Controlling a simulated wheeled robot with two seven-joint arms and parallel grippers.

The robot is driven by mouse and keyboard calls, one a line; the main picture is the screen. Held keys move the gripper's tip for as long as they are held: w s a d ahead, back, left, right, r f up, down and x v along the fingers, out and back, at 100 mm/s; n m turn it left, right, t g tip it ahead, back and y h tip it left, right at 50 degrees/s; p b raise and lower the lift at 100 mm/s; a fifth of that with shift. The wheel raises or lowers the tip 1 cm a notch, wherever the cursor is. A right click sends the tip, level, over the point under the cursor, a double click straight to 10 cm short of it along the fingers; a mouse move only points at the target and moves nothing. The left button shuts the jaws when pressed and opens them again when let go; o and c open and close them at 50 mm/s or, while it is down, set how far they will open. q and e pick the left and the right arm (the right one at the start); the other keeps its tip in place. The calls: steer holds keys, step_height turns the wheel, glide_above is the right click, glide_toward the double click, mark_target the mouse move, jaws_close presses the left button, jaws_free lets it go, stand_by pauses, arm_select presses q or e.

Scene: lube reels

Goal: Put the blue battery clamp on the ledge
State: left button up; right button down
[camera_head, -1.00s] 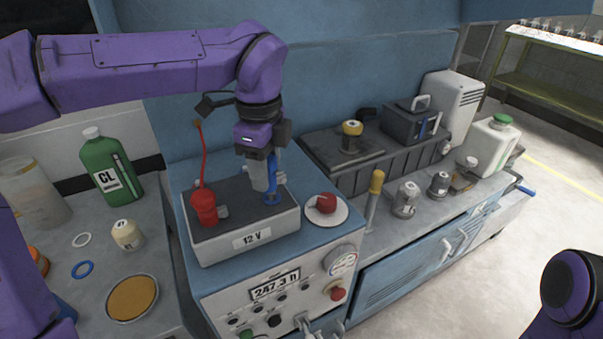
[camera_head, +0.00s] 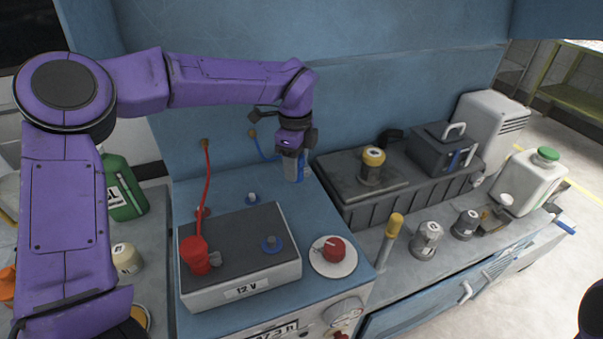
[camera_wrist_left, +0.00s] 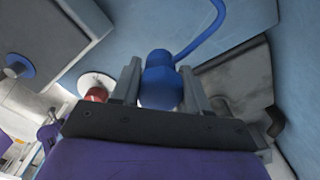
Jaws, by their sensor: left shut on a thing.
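My left gripper (camera_head: 292,172) is shut on the blue battery clamp (camera_head: 300,167), above the back right of the blue bench top (camera_head: 325,218) near the back panel. A blue cable (camera_head: 263,150) runs from the panel to the clamp. The left wrist view shows the clamp (camera_wrist_left: 159,82) between the two fingers. The bench top behind the battery could be the ledge, but I cannot tell for sure. My right gripper is out of view.
A red clamp (camera_head: 198,256) with a red cable is on the battery's left terminal. A small post (camera_head: 252,198) stands behind the battery. A red knob (camera_head: 333,249) is at its right. A dark ribbed box (camera_head: 410,190) stands to the right of my left gripper.

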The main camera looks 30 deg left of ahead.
arm_select(q)
steer(key=w+f, duration=0.2)
steer(key=w+f+p, duration=0.1)
steer(key=shift+a+f, duration=0.3)
steer(key=shift+w+a+f, duration=0.15)
steer(key=shift+w+f, duration=0.05)
steer(key=shift+f, duration=0.15)
step_height(320, 180, down, 4)
steer(key=shift+w+a+r+p, duration=0.15)
steer(key=shift+r+p, duration=0.1)
steer(key=shift+p, duration=0.15)
steer(key=shift+f+b, duration=0.2)
steer(key=shift+b, duration=0.1)
steer(key=o, duration=1.1)
